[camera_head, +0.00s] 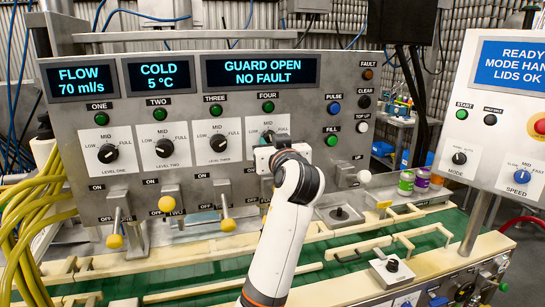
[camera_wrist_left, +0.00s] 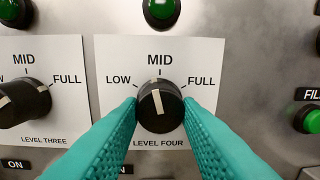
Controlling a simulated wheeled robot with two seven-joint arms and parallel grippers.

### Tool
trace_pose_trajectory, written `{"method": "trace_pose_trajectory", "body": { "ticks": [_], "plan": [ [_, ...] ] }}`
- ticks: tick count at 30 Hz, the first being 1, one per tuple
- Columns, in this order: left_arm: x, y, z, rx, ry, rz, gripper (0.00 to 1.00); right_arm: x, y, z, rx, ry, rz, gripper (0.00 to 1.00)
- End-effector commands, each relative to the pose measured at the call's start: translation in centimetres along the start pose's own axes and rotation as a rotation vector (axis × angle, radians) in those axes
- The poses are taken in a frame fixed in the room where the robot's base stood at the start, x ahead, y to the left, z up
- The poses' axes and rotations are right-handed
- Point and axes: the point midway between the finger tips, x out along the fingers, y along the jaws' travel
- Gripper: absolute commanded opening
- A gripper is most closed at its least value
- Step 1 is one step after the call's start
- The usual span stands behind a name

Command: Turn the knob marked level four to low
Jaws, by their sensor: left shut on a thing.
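The level four knob (camera_wrist_left: 166,92) is a round black dial with a white pointer line, on a white card marked LOW, MID and FULL. In the left wrist view its pointer line is near upright, tipped slightly left, close to MID. The teal fingers of my left gripper (camera_wrist_left: 160,112) are shut on the knob, one on each side. In the head view the level four card (camera_head: 281,122) and knob are partly covered by my left gripper (camera_head: 268,146). My right gripper is not in view.
The level three knob (camera_wrist_left: 22,102) is close on the left. A green button (camera_wrist_left: 161,10) sits above and a green FILL button (camera_wrist_left: 312,119) to the right. Yellow-tipped levers (camera_head: 167,203) stick out below the panel. A green conveyor (camera_head: 345,268) with rails runs below.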

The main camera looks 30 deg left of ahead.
Motion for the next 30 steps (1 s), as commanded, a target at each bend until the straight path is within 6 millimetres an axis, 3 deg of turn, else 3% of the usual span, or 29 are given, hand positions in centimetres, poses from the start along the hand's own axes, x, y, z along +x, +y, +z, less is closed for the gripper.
{"method": "trace_pose_trajectory", "body": {
  "ticks": [1,12,21,30],
  "plan": [
    [-0.1,-0.1,-0.7,-0.048,-0.004,-0.003,0.08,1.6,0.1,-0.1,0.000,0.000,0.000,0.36],
    [-0.1,-0.1,-0.5,-0.396,-0.018,0.000,0.08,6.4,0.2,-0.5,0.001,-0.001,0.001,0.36],
    [-0.1,-0.2,-0.2,-0.633,-0.028,0.002,0.08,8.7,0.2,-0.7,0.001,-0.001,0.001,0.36],
    [0.0,-0.1,0.0,-0.773,-0.034,0.005,0.08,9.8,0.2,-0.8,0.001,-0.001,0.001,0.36]
  ]
}}
